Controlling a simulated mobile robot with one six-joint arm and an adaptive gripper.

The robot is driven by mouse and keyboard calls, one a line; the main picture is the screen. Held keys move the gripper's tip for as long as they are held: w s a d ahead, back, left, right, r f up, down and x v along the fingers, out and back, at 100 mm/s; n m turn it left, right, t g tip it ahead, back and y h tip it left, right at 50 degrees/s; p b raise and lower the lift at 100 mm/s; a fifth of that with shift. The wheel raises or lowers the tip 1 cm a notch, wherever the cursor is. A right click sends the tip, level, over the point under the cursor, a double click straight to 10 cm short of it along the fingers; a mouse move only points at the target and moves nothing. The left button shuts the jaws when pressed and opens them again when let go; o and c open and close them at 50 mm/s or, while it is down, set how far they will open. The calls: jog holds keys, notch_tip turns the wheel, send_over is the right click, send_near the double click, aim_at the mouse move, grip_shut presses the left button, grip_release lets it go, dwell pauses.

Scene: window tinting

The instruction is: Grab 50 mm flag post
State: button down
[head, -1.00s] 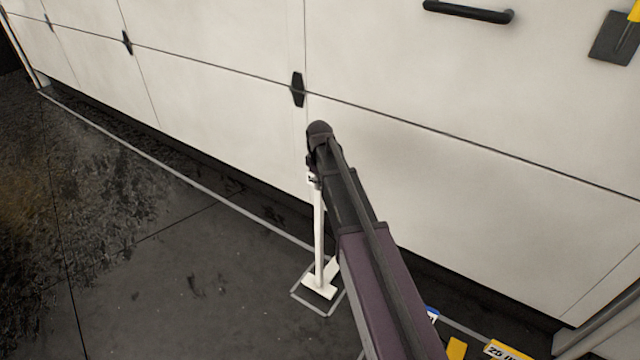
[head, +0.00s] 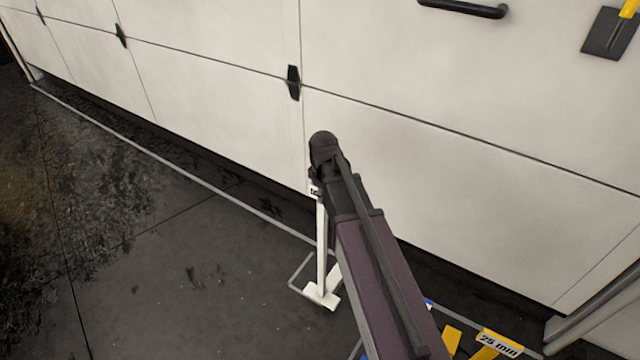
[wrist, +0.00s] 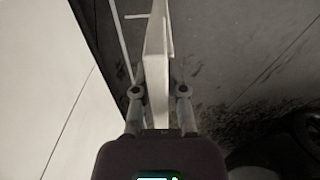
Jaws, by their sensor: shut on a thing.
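The white flag post (head: 321,245) stands upright in the head view below the end of my arm, with a flat cross-shaped foot (head: 322,295). The foot overlaps the near right part of a grey outlined square on the floor. I cannot tell whether it touches the floor. A small label near its top is too small to read. My gripper is mostly hidden behind my arm in the head view. In the wrist view my gripper (wrist: 160,92) is shut on the post (wrist: 157,50), with one finger on each side.
A large white panelled wall with a dark handle (head: 463,8) stands close behind the post. Yellow pieces, one with a "25 mm" label (head: 499,343), lie at the lower right. The dark floor (head: 170,300) to the left is clear.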

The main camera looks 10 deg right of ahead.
jog(key=shift+s+r, duration=0.15)
jog(key=shift+s, duration=1.1)
jog(key=shift+s+r, duration=0.1)
jog(key=shift+s, duration=1.15)
jog(key=shift+r+p, duration=0.15)
jog(key=shift+p, duration=0.15)
